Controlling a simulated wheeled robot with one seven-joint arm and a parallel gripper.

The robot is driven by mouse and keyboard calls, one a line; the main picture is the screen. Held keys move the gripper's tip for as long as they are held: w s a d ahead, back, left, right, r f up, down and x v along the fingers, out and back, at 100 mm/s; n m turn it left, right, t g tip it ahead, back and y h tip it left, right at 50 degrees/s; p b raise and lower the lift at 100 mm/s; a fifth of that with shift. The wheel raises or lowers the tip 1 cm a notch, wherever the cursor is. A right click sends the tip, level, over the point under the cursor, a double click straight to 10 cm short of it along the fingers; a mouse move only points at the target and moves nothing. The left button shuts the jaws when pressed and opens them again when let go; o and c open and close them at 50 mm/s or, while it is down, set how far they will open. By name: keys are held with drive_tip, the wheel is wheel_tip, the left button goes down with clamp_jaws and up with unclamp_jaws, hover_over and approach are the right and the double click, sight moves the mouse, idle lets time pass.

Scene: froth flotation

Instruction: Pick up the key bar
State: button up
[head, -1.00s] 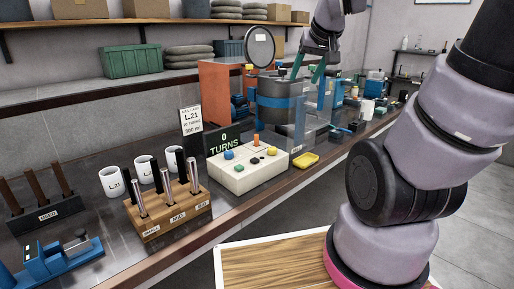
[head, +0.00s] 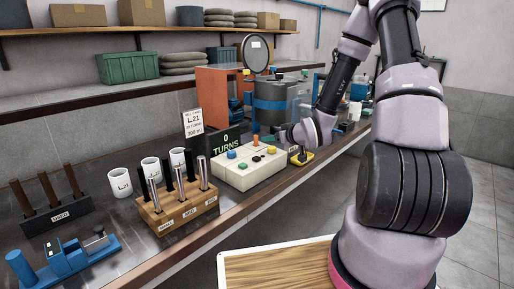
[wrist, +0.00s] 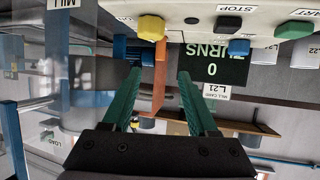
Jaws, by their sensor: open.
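I cannot pick out the key bar with certainty in either view. My gripper (wrist: 158,73) is open, its two green fingers apart with nothing held between them. In the head view my gripper (head: 288,131) is partly hidden by my own arm, low beside the white control box (head: 235,176). In the wrist view the control box (wrist: 270,12) lies along the top edge, with yellow, black, blue and green buttons. A small yellow tray (head: 307,157) sits right of the box near the bench edge, partly covered by something dark.
The turns display (head: 226,143) stands behind the control box. The grey mill drum (head: 283,92) and orange panel (head: 212,92) rise behind my gripper. A wooden rod rack (head: 178,208), white mugs (head: 120,183) and a blue device (head: 65,258) occupy the bench at left.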

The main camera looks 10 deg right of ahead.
approach(257, 137)
drive_tip(key=w+f, duration=0.1)
drive_tip(key=w+a+f, duration=0.1)
drive_tip(key=shift+w, duration=0.25)
drive_tip(key=x, duration=0.5)
drive_tip(key=shift+w+a+r, duration=0.1)
drive_tip(key=shift+w, duration=0.35)
clamp_jaws()
